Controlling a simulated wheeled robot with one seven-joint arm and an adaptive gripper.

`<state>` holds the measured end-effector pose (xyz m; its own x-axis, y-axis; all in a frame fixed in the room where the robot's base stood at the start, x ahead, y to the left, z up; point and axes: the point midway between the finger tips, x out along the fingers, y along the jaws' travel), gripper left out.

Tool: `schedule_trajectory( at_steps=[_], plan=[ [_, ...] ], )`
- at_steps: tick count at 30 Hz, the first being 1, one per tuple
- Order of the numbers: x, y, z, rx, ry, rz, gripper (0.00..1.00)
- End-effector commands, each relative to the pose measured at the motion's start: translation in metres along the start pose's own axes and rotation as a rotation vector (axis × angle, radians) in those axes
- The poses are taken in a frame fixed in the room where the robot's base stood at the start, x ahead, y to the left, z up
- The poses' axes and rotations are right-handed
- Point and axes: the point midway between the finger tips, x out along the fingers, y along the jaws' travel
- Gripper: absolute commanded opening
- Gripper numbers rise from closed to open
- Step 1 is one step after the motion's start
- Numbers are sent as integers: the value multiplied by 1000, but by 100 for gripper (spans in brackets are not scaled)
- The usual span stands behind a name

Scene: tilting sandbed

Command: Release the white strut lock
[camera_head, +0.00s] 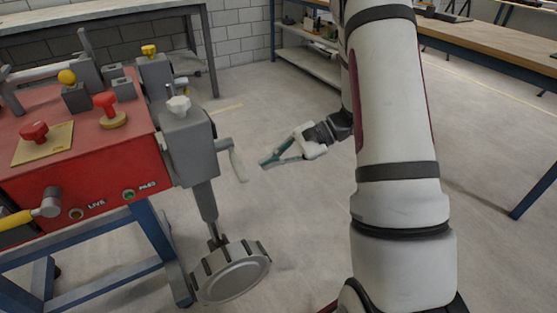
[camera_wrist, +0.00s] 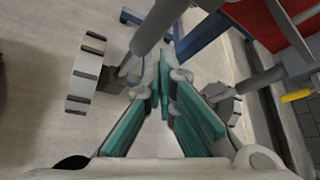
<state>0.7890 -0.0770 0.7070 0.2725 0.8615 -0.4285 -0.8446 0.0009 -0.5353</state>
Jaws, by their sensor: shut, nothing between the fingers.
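A white star-shaped knob (camera_head: 178,105) sits on top of a grey strut housing (camera_head: 187,145) at the right end of the red machine. A pale crank-like handle (camera_head: 236,162) hangs from the housing's right side. I cannot tell which of the two white parts is the strut lock. My gripper (camera_head: 264,164), with teal finger pads, is right of the pale handle, apart from it in the head view. It is shut and empty, and also fills the middle of the wrist view (camera_wrist: 165,65). The white knob is not identifiable in the wrist view.
The strut runs down to a grey ribbed wheel (camera_head: 232,272), also at left in the wrist view (camera_wrist: 87,72). The red machine (camera_head: 80,150) carries several red, yellow and grey controls on a blue frame (camera_head: 160,250). Open floor lies behind my gripper.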

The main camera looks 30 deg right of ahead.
Motion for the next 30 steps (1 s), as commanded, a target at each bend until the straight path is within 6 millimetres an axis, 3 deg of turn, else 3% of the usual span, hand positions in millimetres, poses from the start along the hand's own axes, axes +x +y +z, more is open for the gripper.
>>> schedule_trajectory(
  at_steps=[8, 18, 30],
  plan=[
    [58, 2, -1, -1, -2, 3, 0],
    [43, 0, 35, -2, 1, 0, 0],
    [41, 0, 38, -1, 0, 0, 0]
  ],
)
